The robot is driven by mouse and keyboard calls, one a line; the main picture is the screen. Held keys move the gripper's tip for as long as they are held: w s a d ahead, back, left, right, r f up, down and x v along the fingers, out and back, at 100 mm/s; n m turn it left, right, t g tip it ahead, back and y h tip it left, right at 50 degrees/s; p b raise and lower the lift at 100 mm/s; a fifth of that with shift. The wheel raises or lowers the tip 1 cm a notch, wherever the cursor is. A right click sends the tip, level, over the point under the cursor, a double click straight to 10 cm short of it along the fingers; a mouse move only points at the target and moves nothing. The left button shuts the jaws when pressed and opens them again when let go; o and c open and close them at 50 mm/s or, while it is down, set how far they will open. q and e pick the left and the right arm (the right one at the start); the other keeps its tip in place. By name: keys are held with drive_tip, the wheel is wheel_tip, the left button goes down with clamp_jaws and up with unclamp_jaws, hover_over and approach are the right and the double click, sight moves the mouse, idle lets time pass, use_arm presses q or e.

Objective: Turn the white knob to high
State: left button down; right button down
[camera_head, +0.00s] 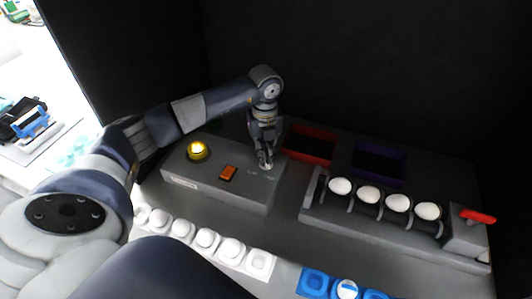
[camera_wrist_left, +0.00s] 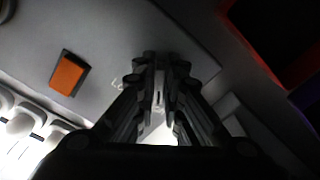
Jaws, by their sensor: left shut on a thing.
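The white knob (camera_wrist_left: 159,98) is between the fingers of my left gripper in the left wrist view, mostly hidden by them. My left gripper (camera_head: 265,164) points down at the right end of the grey control box (camera_head: 225,188) and is shut on the knob. It also shows in the left wrist view (camera_wrist_left: 160,75). Faint lettering is beside the knob on the box top; I cannot read it or tell the knob's setting. My right gripper is not in view.
The box also carries a lit yellow button (camera_head: 197,151) and an orange switch (camera_head: 228,173). A white egg tray (camera_head: 262,262) and a blue tray (camera_head: 313,283) lie in front. Right are a roller rack (camera_head: 325,205) with several eggs, red (camera_head: 309,145) and dark purple (camera_head: 379,163) bins, and a red lever (camera_head: 478,216).

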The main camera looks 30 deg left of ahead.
use_arm(q)
drive_tip(key=shift+a+r+n, duration=0.1)
drive_tip(key=shift+n, duration=0.7)
drive_tip(key=c, duration=1.7)
unclamp_jaws()
wheel_tip(320, 180, up, 12)
